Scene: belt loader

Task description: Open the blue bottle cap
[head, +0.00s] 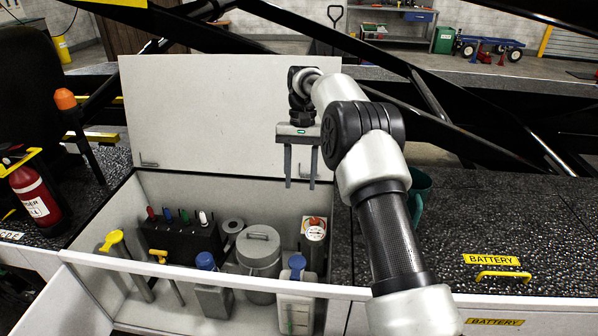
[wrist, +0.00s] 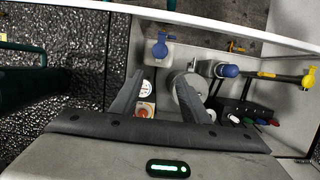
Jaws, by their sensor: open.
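Two bottles with blue caps stand in the open compartment. The right one is a pale jug (head: 296,312) with a blue cap (head: 297,262), near the front wall. The left one is a grey bottle (head: 213,300) with a rounder blue cap (head: 206,261). In the wrist view the jug's cap (wrist: 161,46) is near the top middle, and the other cap (wrist: 228,71) is right of it. My gripper (head: 300,184) is open and empty, fingers pointing down, above and behind the jug. Its fingers also show in the wrist view (wrist: 162,78), apart from both caps.
A grey lidded canister (head: 260,258) stands between the bottles. A round gauge with a red-and-white label (head: 314,230), a black rack (head: 180,240) and yellow-topped tools (head: 111,240) share the compartment. The raised lid (head: 210,115) stands behind, and the front wall (head: 200,273) is low.

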